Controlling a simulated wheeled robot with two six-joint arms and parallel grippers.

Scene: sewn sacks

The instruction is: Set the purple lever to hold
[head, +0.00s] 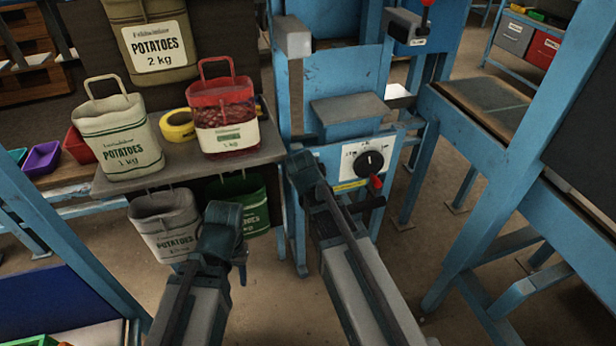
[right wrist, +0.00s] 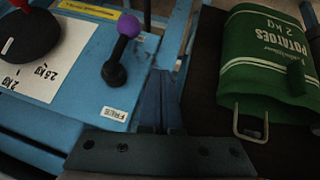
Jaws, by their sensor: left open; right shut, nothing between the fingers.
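The purple lever (right wrist: 129,25) shows in the right wrist view: a purple ball on a black stem with a round black foot, on a blue panel. A white label reading FREE (right wrist: 114,115) sits below its foot. No hold label is readable, and I cannot tell its setting. In the head view I cannot make out the lever; my right arm covers part of that machine. My right gripper (head: 303,168) is shut and empty, in front of the blue machine (head: 350,130). My left gripper (head: 220,222) is open and empty, in front of the lower sacks.
A black dial (head: 370,163) and a red knob (head: 376,182) are on the machine front. A shelf (head: 185,165) at left holds a potato sack (head: 120,135), a red sack (head: 222,120) and yellow tape (head: 178,126). A green sack (head: 240,200) hangs below. Blue frames stand at right.

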